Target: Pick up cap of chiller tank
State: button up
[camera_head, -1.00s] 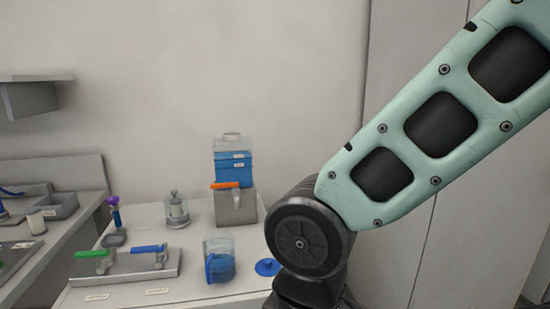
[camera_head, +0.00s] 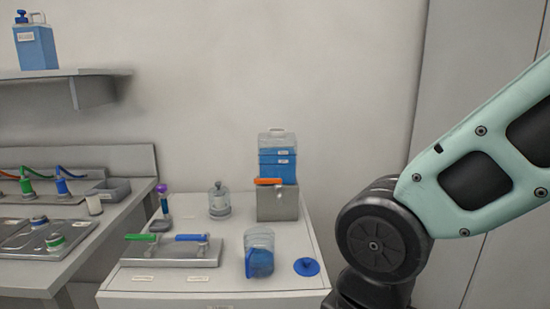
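A flat blue round lid with a small raised knob (camera_head: 307,267) lies on the white table at its front right; it looks like the cap. Left of it stands a clear jug with blue liquid (camera_head: 259,258), open at the top. A clear tank with blue liquid (camera_head: 277,160) sits at the back on a grey block with an orange-handled valve (camera_head: 278,203). I cannot tell from its label which vessel is the chiller tank. My arm hangs at the right, its dark joint right of the blue lid. My gripper is below the frame, out of view.
The white table (camera_head: 215,284) also holds a tray with green and blue handled valves (camera_head: 170,251), a small glass jar (camera_head: 219,203) and a purple-topped tool (camera_head: 163,201). A wall is behind.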

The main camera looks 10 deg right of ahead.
aim_at(307, 266)
jog(key=i+j+u, duration=0.15)
jog(key=i+j, duration=0.8)
jog(key=j, duration=0.15)
